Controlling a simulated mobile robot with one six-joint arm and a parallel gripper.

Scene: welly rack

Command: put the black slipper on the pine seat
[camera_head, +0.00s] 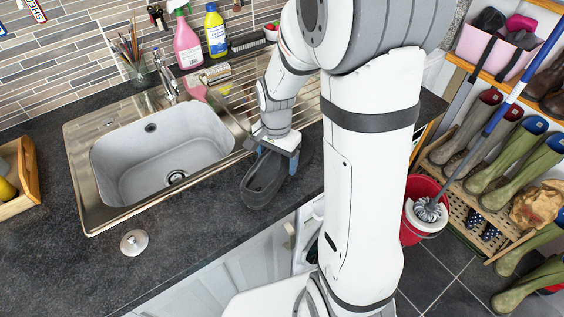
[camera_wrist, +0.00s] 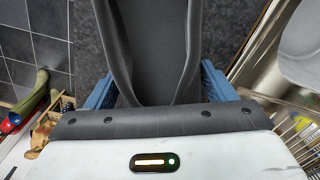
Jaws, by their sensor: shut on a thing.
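The black slipper (camera_head: 262,184) is at the right end of the dark worktop, right of the sink, with its toe toward the front edge. My gripper (camera_head: 273,158) reaches down from above, with its blue fingers closed on the slipper's sides. In the wrist view, the slipper (camera_wrist: 147,45) runs up the picture between the two fingers of my gripper (camera_wrist: 156,86). I cannot tell whether its sole touches the worktop. A pine board (camera_head: 462,65) at the upper right, under a pink box, may be the pine seat; my arm hides part of that side.
A steel sink (camera_head: 82,190) lies left of the slipper, with a sink plug (camera_head: 134,242) in front. Bottles stand behind it. On the floor at right are a red mop bucket (camera_head: 412,225), a blue mop handle (camera_head: 515,92) and several wellies on a rack.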

